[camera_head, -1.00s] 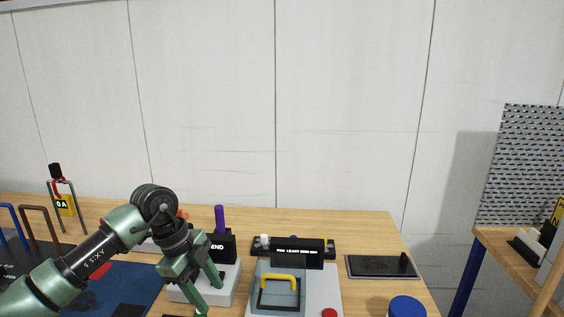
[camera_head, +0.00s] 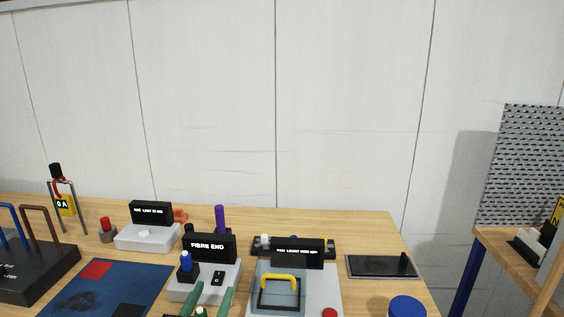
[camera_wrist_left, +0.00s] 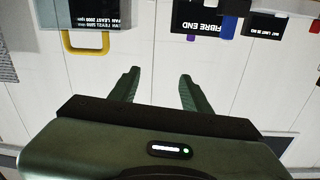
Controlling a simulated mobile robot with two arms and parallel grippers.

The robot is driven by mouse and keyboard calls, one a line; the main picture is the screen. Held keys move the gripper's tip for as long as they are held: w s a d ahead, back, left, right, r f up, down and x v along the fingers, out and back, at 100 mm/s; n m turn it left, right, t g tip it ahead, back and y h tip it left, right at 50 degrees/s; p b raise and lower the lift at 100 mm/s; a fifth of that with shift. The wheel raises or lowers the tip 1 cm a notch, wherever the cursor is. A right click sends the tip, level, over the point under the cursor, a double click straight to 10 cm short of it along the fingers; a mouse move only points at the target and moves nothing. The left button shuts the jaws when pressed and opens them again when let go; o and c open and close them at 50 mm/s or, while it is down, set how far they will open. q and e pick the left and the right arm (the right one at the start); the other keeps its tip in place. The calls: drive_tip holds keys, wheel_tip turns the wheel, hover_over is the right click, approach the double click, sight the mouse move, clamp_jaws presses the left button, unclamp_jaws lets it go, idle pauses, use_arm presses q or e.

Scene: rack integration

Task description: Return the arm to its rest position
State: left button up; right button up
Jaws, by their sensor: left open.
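My left gripper (camera_head: 208,306) shows only by its green fingertips at the bottom edge of the head view, in front of the grey FIBRE END box (camera_head: 190,291). The fingers are apart with nothing between them. In the left wrist view the gripper (camera_wrist_left: 158,88) also shows open and empty, with its two green fingers spread. The FIBRE END sign (camera_wrist_left: 206,20) appears upside down there, beyond the fingers. The rest of my left arm is out of the head view. My right gripper is in neither view.
A box with a yellow handle (camera_head: 280,277) stands right of the FIBRE END box. A dark flat tray (camera_head: 381,267) and a blue-lidded jar (camera_head: 407,306) are farther right. A blue mat (camera_head: 130,285) lies left. A separate shelf (camera_head: 510,252) stands at the far right.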

use_arm(q)
drive_tip(key=s+a+f+n+g+y, duration=0.1)
drive_tip(key=s+a+f+g+y, duration=0.2)
drive_tip(key=s+f, duration=0.35)
drive_tip(key=s+a+f+n+g, duration=0.1)
drive_tip(key=s+a+f+g, duration=0.3)
drive_tip(key=f, duration=0.4)
drive_tip(key=s+f+m+g+h, duration=0.1)
drive_tip(key=s+f+g, duration=0.3)
drive_tip(key=s, duration=0.5)
drive_tip(key=s+f+g, duration=0.3)
drive_tip(key=s+f, duration=0.1)
drive_tip(key=s, duration=0.5)
wheel_tip(320, 180, down, 27)
drive_tip(key=s+g, duration=0.2)
drive_tip(key=s+a+f+m+g, duration=0.1)
drive_tip(key=s+a+f, duration=0.1)
drive_tip(key=s+f, duration=1.3)
drive_tip(key=shift+s+f, duration=0.25)
drive_tip(key=shift+s, duration=0.6)
